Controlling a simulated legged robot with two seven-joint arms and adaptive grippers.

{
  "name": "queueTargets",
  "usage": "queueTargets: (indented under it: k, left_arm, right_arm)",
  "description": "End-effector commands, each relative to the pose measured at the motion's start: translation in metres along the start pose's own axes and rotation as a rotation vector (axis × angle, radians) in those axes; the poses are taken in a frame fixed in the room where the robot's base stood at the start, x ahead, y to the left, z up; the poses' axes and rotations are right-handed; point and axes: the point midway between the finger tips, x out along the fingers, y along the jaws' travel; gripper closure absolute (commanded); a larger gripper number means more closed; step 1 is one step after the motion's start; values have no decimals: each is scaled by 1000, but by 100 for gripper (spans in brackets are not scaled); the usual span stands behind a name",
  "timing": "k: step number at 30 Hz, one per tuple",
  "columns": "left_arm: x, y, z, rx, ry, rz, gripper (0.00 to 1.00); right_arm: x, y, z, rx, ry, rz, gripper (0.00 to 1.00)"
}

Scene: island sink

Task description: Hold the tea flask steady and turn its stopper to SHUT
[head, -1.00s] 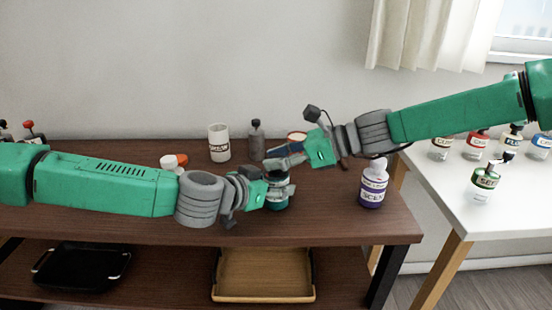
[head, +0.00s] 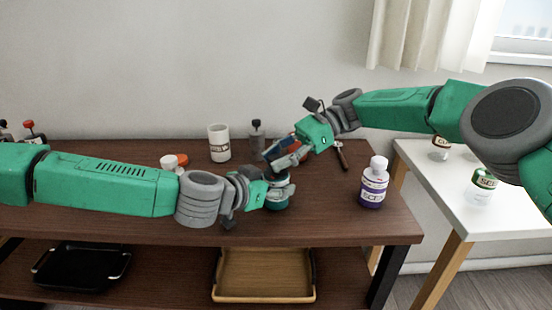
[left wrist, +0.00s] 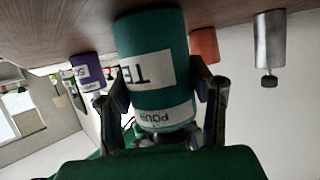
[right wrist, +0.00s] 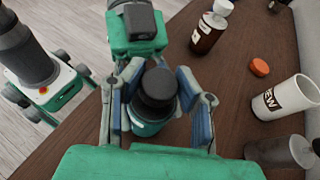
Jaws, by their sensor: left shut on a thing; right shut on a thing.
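The tea flask (head: 277,200) stands upright on the brown table, a teal cylinder with a white label. In the left wrist view it appears upside down (left wrist: 150,50), with "TE" legible and a white band reading "POUR" near its stopper end. My left gripper (left wrist: 162,85) is shut on the flask's body, one finger on each side. The black round stopper (right wrist: 157,90) is on top of the flask in the right wrist view. My right gripper (right wrist: 157,100) is shut on the stopper from above, fingers on either side. In the head view, my right gripper (head: 272,160) hides the stopper.
A purple bottle (head: 374,185) stands to the right. A white mug (head: 219,143), a grey bottle (head: 256,135), an orange lid (head: 181,160) and a hammer-like tool (head: 341,155) are behind. A white side table (head: 420,165) is at right; a tray (head: 263,274) sits below.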

Motion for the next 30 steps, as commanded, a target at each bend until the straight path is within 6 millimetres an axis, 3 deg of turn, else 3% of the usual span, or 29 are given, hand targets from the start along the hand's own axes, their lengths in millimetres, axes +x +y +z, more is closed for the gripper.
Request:
queueTargets:
  k: [16,17,18,30]
  left_arm:
    - [-1,5,1,2,-2,11,85]
    - [-1,5,2,2,-3,11,85]
    - [-1,5,2,2,-3,11,85]
    - [0,2,1,0,-2,4,85]
  right_arm:
    - [-4,-1,-4,-7,10,5,100]
    - [-4,-1,-4,-7,10,5,63]
    - [-4,-1,-3,-6,10,6,49]
    - [-4,-1,4,-9,5,11,49]
